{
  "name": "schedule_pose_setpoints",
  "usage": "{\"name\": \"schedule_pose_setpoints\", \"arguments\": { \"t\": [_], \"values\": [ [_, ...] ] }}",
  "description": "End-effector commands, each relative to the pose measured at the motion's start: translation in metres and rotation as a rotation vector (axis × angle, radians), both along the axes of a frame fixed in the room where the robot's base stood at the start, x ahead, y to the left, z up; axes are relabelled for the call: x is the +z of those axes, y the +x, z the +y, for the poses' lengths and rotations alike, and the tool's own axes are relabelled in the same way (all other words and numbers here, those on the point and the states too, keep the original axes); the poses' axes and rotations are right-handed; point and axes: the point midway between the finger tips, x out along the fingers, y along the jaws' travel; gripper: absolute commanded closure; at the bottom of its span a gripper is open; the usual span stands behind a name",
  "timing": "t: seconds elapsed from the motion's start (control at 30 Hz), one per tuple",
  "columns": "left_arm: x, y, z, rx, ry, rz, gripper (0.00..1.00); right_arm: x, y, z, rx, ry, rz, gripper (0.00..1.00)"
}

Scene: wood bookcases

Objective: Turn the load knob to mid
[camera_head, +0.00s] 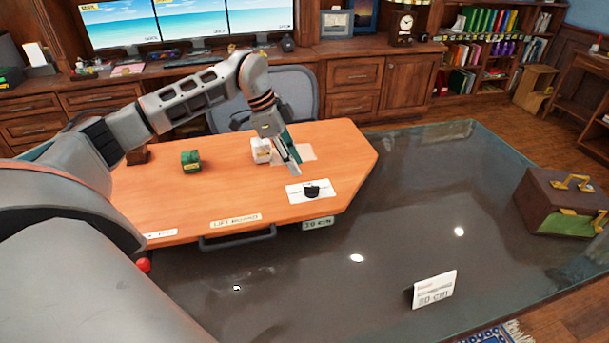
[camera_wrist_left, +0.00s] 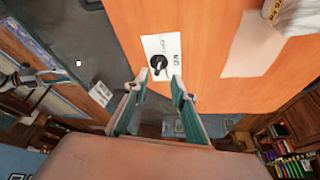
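The load knob (camera_head: 312,188) is small, black and round. It sits on a white label card (camera_head: 294,194) near the right front edge of the orange tabletop (camera_head: 215,200). In the left wrist view the knob (camera_wrist_left: 158,62) shows a pale mark, and dark lettering too small to read surely stands to its right on the card (camera_wrist_left: 174,43). My left gripper (camera_head: 296,165) is just behind and above the card, pointing down. In the left wrist view its two green-sided fingers (camera_wrist_left: 158,82) are apart with nothing between them, and the knob lies beyond the tips.
A white object (camera_head: 261,150) and a green block (camera_head: 191,161) stand on the tabletop left of my gripper. A dark glossy surface (camera_head: 420,190) surrounds the board's right and front, with a white sign (camera_head: 434,290) and a brown case (camera_head: 560,200). A chair (camera_head: 295,92) stands behind.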

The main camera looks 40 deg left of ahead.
Motion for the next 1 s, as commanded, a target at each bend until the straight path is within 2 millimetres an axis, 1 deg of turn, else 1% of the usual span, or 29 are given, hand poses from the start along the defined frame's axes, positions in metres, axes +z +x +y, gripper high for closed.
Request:
{"name": "schedule_pose_setpoints", "arguments": {
  "t": [0.4, 0.6, 0.87, 0.97, 1.0],
  "values": [
    [-0.055, 0.01, -0.02, -0.001, -0.001, 0.002, 0.74, -0.002, -0.005, -0.002, 0.002, -0.005, 0.012, 0.6],
    [-0.067, 0.013, -0.024, 0.001, -0.001, 0.001, 0.74, -0.001, -0.005, -0.002, 0.002, -0.005, 0.011, 0.6],
    [-0.069, 0.014, -0.025, 0.0, 0.0, 0.001, 0.74, 0.002, -0.002, -0.002, 0.001, -0.004, 0.005, 0.6],
    [-0.068, 0.014, -0.025, 0.0, 0.0, 0.001, 0.98, 0.003, -0.002, -0.002, 0.001, -0.003, 0.002, 0.6],
    [-0.068, 0.014, -0.025, 0.0, 0.0, 0.001, 1.0, 0.003, -0.001, -0.002, 0.001, -0.003, 0.002, 0.6]
  ]
}}
